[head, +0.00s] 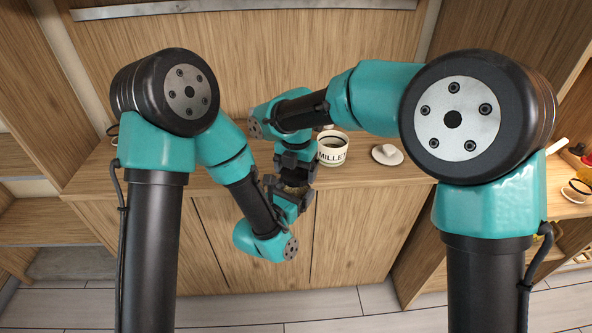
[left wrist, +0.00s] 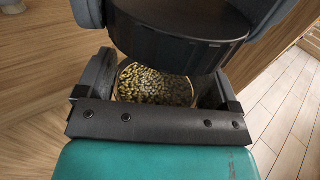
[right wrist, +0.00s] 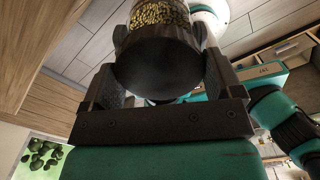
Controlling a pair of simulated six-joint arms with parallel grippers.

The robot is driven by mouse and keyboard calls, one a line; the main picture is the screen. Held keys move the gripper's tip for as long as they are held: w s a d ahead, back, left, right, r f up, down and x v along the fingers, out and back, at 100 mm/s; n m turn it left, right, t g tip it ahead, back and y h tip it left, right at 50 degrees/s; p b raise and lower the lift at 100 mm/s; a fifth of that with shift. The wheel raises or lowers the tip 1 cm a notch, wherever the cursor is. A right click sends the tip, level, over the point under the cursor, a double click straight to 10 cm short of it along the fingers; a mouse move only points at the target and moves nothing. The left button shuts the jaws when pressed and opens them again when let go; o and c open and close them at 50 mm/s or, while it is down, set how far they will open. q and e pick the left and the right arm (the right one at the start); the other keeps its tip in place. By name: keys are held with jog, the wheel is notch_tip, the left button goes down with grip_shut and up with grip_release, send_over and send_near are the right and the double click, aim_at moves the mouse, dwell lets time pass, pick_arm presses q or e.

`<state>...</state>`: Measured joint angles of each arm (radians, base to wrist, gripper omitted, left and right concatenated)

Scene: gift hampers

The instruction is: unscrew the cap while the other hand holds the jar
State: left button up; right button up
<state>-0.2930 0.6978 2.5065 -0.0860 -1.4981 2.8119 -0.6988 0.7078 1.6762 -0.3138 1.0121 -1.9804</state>
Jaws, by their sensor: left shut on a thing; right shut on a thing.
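The jar (left wrist: 155,84) is clear and filled with yellow-green grains. In the left wrist view it sits between the fingers of my left gripper (left wrist: 155,90), which is shut on it. The dark round cap (right wrist: 158,65) is on the jar's end, and my right gripper (right wrist: 160,70) is shut on it. The grains of the jar also show beyond the cap in the right wrist view. In the head view my right gripper (head: 296,165) is above my left one (head: 285,192), in front of the counter, and the jar is mostly hidden between them.
A cream mug labelled MILLET (head: 332,153) stands on the wooden counter (head: 365,174) just right of my right gripper. A white lidded dish (head: 387,154) is farther right. Shelves with items stand at the far right. Open floor lies below the counter front.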

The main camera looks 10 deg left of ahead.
jog(key=shift+n, duration=0.5)
jog(key=shift+r, duration=1.1)
dwell(0.5)
jog(key=shift+r, duration=2)
pick_arm(q)
jog(key=shift+a, duration=0.1)
jog(key=a+r+n+y, duration=0.1)
jog(key=a+n+y, duration=0.2)
jog(key=a, duration=0.9)
jog(key=a+r+n+t+y, duration=0.1)
jog(key=a+n+y, duration=0.3)
jog(key=a+y, duration=0.4)
jog(key=a+r, duration=0.1)
jog(key=a, duration=0.3)
